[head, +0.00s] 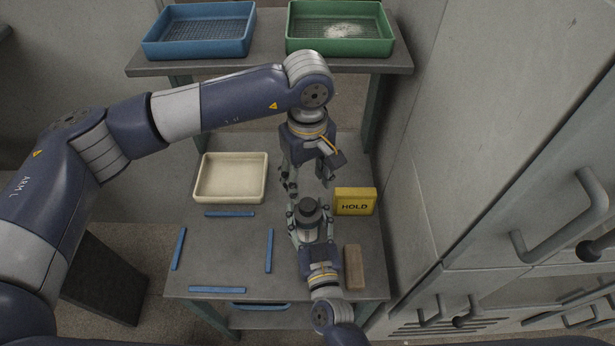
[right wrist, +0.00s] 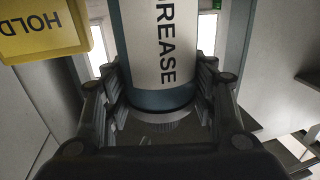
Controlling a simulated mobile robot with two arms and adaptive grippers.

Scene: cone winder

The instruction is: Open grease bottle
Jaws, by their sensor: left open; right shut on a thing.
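The grease bottle (head: 309,230) stands upright in the grasp of my right gripper (head: 311,225), over the lower table. Its dark cap (head: 310,207) points up and is on the bottle. In the right wrist view the white label of the bottle (right wrist: 163,50) reads "REASE", with a blue-grey band and a ribbed part beyond it; the fingers of my right gripper (right wrist: 160,100) close on both sides. My left gripper (head: 307,180) is open, points down and is empty just above the cap, apart from it. Whether the bottle touches the table is hidden.
A yellow HOLD sign (head: 355,201) stands right of the bottle, and a brown block (head: 353,268) lies nearer. A cream tray (head: 198,192) and blue strips (head: 269,250) lie left. Blue (head: 150,46) and green trays (head: 293,45) sit on the shelf. Grey cabinets (head: 500,120) bound the right.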

